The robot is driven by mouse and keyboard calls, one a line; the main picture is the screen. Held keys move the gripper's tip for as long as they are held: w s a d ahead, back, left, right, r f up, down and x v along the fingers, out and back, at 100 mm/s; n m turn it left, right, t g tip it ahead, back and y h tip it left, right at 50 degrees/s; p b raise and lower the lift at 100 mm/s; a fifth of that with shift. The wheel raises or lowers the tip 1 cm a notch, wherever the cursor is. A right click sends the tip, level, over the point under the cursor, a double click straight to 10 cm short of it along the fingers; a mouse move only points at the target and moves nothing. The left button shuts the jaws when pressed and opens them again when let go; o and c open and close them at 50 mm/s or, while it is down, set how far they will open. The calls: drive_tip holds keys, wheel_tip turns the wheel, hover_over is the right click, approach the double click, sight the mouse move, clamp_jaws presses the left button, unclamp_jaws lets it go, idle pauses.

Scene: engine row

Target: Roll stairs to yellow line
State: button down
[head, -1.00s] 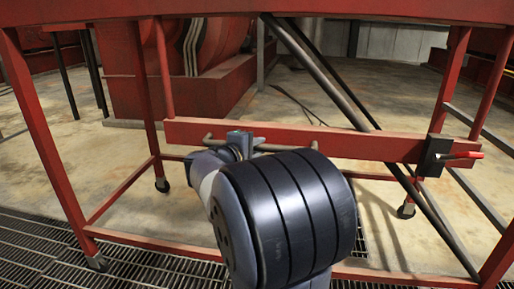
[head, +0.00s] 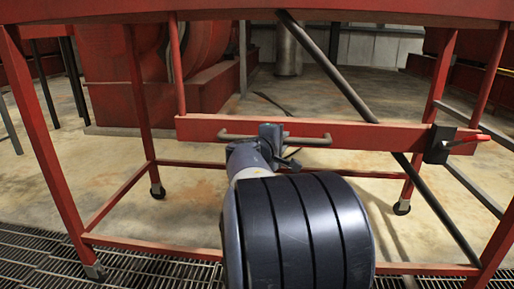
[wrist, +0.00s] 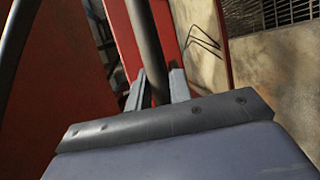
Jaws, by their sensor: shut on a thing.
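The red rolling stairs (head: 150,205) fill the head view, with a red tube frame on small black caster wheels (head: 158,191). A red crossbar (head: 385,136) carries a grey-brown handle bar (head: 313,141). My gripper (head: 271,136) is at this handle, shut on it. In the wrist view the bar (wrist: 146,45) runs between the two fingers of my gripper (wrist: 157,88). A black block with a red lever (head: 438,143) sits at the crossbar's right end. I see no yellow line in either view.
Dark metal grating (head: 40,250) covers the floor at the near side, under the near wheels. Bare concrete (head: 240,185) lies beyond. A large red machine (head: 150,95) stands behind at the left, and a grey post (head: 289,50) stands at the back.

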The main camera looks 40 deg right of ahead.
drive_tip(key=s+d, duration=0.4)
drive_tip(key=s, duration=0.1)
drive_tip(key=s+d, duration=0.4)
drive_tip(key=s, duration=0.1)
drive_tip(key=s+d+b, duration=0.1)
drive_tip(key=s+d, duration=0.3)
drive_tip(key=s, duration=0.1)
drive_tip(key=shift+d, duration=0.4)
drive_tip(key=p, duration=0.6)
approach(420, 144)
drive_tip(key=x, duration=0.5)
drive_tip(key=shift+f, duration=0.15)
drive_tip(key=shift+w+a, duration=0.1)
drive_tip(key=shift+a, duration=0.05)
drive_tip(key=c, duration=1.6)
unclamp_jaws()
drive_tip(key=o, duration=0.3)
drive_tip(key=shift+r, duration=0.2)
drive_tip(key=p+v, duration=0.1)
drive_tip(key=v, duration=0.9)
drive_tip(key=shift+a, duration=0.35)
